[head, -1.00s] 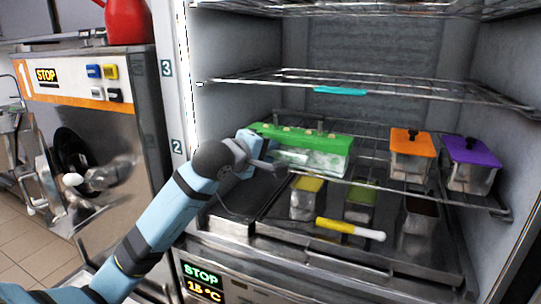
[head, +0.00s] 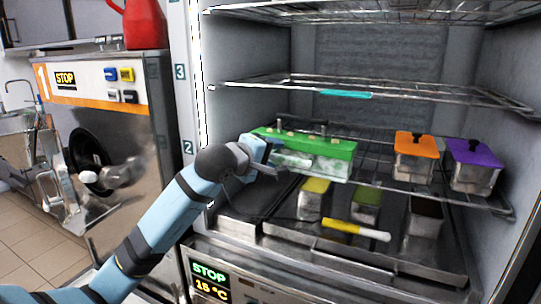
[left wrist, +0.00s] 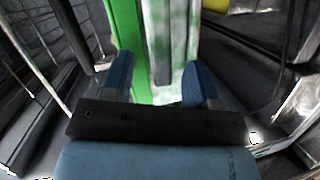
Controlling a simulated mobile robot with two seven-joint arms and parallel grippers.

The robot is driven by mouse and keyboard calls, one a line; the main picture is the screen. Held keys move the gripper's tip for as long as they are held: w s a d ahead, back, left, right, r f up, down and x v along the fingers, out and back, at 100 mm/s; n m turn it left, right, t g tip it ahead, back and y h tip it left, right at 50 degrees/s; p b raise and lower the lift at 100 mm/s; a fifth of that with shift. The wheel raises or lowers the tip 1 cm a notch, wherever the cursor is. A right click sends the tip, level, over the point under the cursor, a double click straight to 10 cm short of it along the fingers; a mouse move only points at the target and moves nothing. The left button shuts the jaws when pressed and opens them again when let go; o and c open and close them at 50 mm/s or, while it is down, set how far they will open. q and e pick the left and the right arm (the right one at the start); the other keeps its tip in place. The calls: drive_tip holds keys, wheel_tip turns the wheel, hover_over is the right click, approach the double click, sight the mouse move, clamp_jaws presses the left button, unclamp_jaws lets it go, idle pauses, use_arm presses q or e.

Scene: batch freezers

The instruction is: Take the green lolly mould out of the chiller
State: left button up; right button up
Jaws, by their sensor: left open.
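The green lolly mould (head: 325,147) is a long block with a green top and frosted, clear-looking sides. It sits on the wire shelf at level 2 of the open chiller, towards the left. My left gripper (head: 272,163) is at its near left end and hides part of that end. In the left wrist view, the open fingers (left wrist: 160,72) stand on either side of the mould, whose green top (left wrist: 126,25) and frosted side (left wrist: 172,40) show between them. I cannot tell whether either finger touches it. My right gripper is not in view.
Orange-lidded (head: 416,146) and purple-lidded (head: 474,152) tubs share the wire shelf to the right. Below are metal tubs, a tray and a yellow-and-white tool (head: 357,230). A turquoise item (head: 346,94) lies on the shelf above. The chiller's left wall is close to my arm.

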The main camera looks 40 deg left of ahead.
use_arm(q)
drive_tip(key=shift+s, duration=0.1)
drive_tip(key=b+v, duration=0.3)
drive_tip(key=v, duration=1)
drive_tip(key=shift+s, duration=0.35)
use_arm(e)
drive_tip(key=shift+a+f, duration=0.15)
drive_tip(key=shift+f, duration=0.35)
use_arm(q)
drive_tip(key=shift+c, duration=0.5)
